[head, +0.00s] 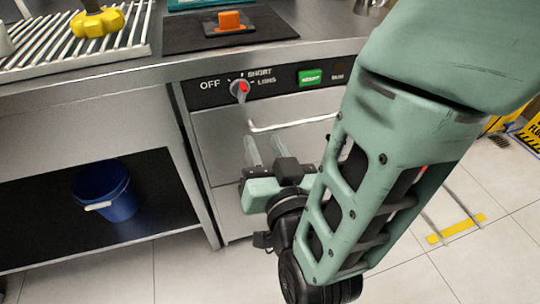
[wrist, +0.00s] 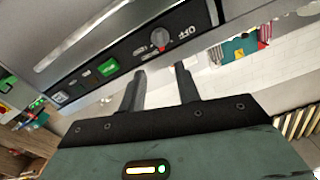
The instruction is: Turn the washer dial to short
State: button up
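The washer dial (head: 240,88) is a grey knob with a red mark on the black control panel of the washer front. OFF is printed to its left, SHORT to its upper right and LONG to its right. Which label its pointer faces is too small to tell. My gripper (head: 263,148) is open and empty, below the dial and slightly right of it, in front of the washer. In the wrist view the panel appears upside down. The dial (wrist: 159,39) shows there just beyond the two spread fingertips (wrist: 160,69), apart from them.
A green button (head: 310,77) sits right of the dial, and a pale handle bar (head: 290,125) runs below the panel. The counter above holds a dark mat with an orange block (head: 229,20) and a rack with a yellow object (head: 97,22). A blue bucket (head: 116,204) stands on the lower shelf.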

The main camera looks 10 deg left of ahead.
jog(key=shift+v, duration=1.2)
